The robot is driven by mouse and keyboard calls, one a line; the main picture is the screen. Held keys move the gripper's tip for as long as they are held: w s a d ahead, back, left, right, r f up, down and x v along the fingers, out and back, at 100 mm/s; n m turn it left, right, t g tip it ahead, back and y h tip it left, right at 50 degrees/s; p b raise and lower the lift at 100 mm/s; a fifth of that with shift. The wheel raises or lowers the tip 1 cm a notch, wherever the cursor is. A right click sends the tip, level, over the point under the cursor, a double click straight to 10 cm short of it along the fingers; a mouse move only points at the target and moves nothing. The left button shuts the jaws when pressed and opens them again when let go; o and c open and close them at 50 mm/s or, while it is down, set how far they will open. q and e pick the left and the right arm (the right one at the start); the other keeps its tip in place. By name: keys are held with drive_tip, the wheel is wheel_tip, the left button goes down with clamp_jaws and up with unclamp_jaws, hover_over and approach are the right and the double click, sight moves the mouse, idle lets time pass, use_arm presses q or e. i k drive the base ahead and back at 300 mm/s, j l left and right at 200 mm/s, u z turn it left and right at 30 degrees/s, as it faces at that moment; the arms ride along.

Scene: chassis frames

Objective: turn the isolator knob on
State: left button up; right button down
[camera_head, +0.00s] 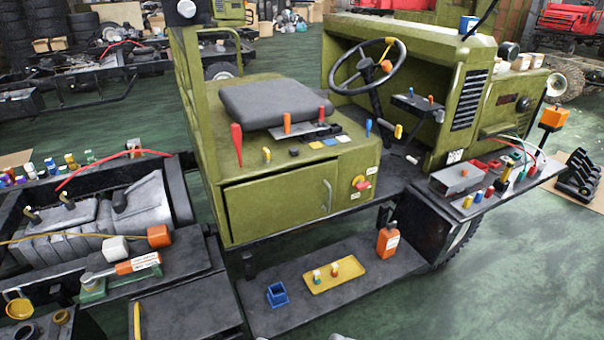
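A rotary switch that looks like the isolator knob (362,184) sits on the green seat-box front, right of the cabinet door (280,202). It has a red handle over a yellow round plate. The handle appears to lie roughly sideways. Small white labels (355,196) are beside it, too small to read. No gripper is clearly in view, and nothing touches the knob.
Above the knob are the seat (275,102) and several coloured levers. Below is a dark step (275,315) with a yellow tray (334,287), a blue holder (277,295) and an orange bottle (388,240). The steering wheel (367,67) stands behind. Space before the knob looks clear.

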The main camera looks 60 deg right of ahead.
sight(361, 186)
drive_tip(key=z, duration=2.45)
drive_tip(key=i+l+z, duration=0.15)
drive_tip(key=i+z, duration=0.2)
drive_tip(key=i, duration=0.55)
